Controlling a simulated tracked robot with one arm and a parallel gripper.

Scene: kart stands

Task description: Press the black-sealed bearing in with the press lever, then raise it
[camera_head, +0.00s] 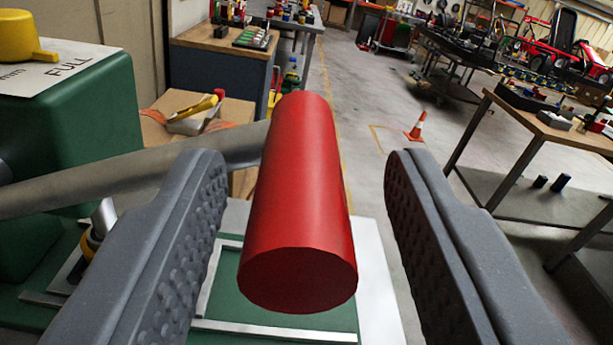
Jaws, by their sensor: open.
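The press lever shows as a grey metal bar (140,172) ending in a thick red cylindrical handle (300,200). The handle points toward the camera. My gripper (308,185) is open, with one finger on each side of the red handle and visible gaps to both, wider on the right. The green press body (75,130) stands at the left, and the bar runs from it to the handle. A small part of the press, with a yellowish ring (92,243), shows at lower left, partly behind my left finger. I cannot make out the black-sealed bearing.
A yellow knob (25,38) sits on a white plate marked "FULL" atop the press. A green base with a pale frame (225,310) lies below the handle. Behind are a cluttered bench (225,45), a workbench at right (550,130) and an orange cone (415,130) on open floor.

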